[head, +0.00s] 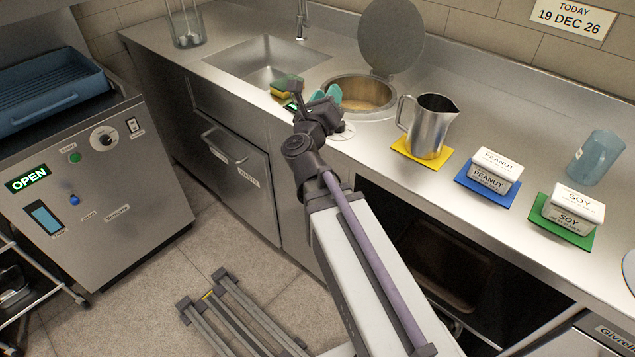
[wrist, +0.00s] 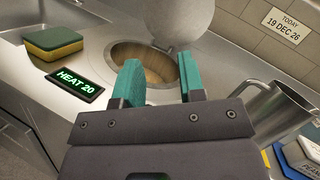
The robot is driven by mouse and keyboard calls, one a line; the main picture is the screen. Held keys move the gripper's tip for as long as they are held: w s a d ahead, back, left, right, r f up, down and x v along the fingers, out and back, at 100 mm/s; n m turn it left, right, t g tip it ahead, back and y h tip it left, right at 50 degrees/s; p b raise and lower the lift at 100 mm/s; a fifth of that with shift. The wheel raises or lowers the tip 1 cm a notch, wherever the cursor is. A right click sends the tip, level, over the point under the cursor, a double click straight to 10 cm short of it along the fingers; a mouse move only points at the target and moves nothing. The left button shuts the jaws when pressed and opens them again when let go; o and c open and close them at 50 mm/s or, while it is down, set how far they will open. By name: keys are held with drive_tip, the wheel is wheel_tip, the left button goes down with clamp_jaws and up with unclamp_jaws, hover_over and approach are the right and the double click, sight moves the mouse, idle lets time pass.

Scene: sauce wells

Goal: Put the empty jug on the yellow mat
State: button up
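A steel jug (head: 432,122) stands upright on the yellow mat (head: 408,150), its handle toward the left. The wrist view shows the jug (wrist: 268,118) at the right edge and a small part of the yellow mat (wrist: 266,160). I cannot see inside the jug. My gripper (head: 325,94) is left of the jug, apart from it, by the front of the round well. In the wrist view my gripper (wrist: 162,78) has two teal fingers spread with nothing between them.
The round well (head: 362,93) has its lid (head: 391,38) raised. A sponge (wrist: 52,41) and a "HEAT 20" display (wrist: 75,81) lie left of it.

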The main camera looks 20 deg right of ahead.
drive_tip(key=w+a+f+n+t+y, duration=0.1)
drive_tip(key=w+a+n+t+y, duration=0.3)
drive_tip(key=a+n+y, duration=0.55)
drive_tip(key=s+a+f+n+g+y, duration=0.2)
drive_tip(key=a+f+n+g+y, duration=0.7)
drive_tip(key=n, duration=0.9)
drive_tip(key=s+d+f+n+g+h, duration=0.2)
drive_tip(key=s+f+n+g, duration=0.3)
drive_tip(key=s, duration=0.3)
drive_tip(key=s+d+f+n+g+h, duration=0.2)
drive_tip(key=s+f+n+g+h, duration=0.1)
drive_tip(key=s+f+n+g, duration=0.4)
wheel_tip(320, 180, up, 13)
drive_tip(key=s+m+t+p, duration=0.1)
drive_tip(key=t+p, duration=0.1)
drive_tip(key=p, duration=1)
drive_tip(key=shift+s+y, duration=0.1)
drive_tip(key=shift+y, duration=0.15)
